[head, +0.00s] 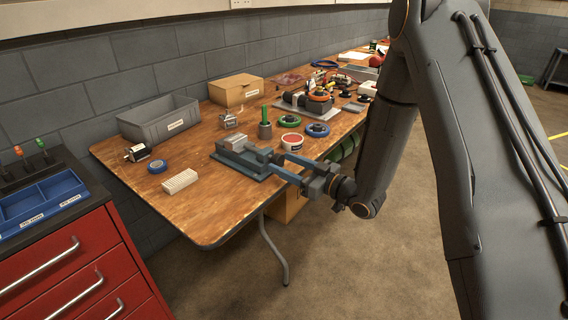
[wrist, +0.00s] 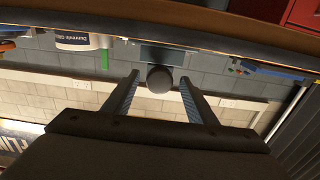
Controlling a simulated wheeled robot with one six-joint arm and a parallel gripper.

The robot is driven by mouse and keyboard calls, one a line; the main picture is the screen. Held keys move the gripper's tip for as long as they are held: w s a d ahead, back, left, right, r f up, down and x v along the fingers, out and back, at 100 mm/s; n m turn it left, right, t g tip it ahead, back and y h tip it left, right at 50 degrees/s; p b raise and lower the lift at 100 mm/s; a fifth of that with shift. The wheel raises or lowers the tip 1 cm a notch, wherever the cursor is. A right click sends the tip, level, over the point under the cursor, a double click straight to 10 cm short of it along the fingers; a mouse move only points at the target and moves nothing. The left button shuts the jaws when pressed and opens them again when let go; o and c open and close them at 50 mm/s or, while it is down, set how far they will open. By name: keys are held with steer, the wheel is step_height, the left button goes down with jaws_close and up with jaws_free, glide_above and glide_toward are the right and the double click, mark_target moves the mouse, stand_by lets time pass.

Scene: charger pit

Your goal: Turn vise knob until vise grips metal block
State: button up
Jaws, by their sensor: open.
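The blue-grey vise (head: 247,166) sits on the wooden bench near its front edge. A light metal block (head: 235,141) is at its jaws; I cannot tell whether there is a gap. My gripper (head: 281,165) reaches in from the right at the vise's front end. In the wrist view, a dark round vise knob (wrist: 159,79) shows end-on between the two fingers of my gripper (wrist: 159,76). The fingers are open, with a gap visible on each side of the knob. In the head view the knob is hidden or too small to make out.
A white and red tub (head: 291,142) stands behind my gripper. A ribbed white block (head: 180,181), blue tape roll (head: 157,166), grey bin (head: 158,117) and cardboard box (head: 236,90) are on the bench (head: 215,215). A red drawer cabinet (head: 75,265) stands at left. The floor in front is clear.

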steer(key=shift+w+a, duration=0.25)
steer(key=shift+a, duration=0.05)
steer(key=c, duration=1)
steer(key=shift+c, duration=0.2)
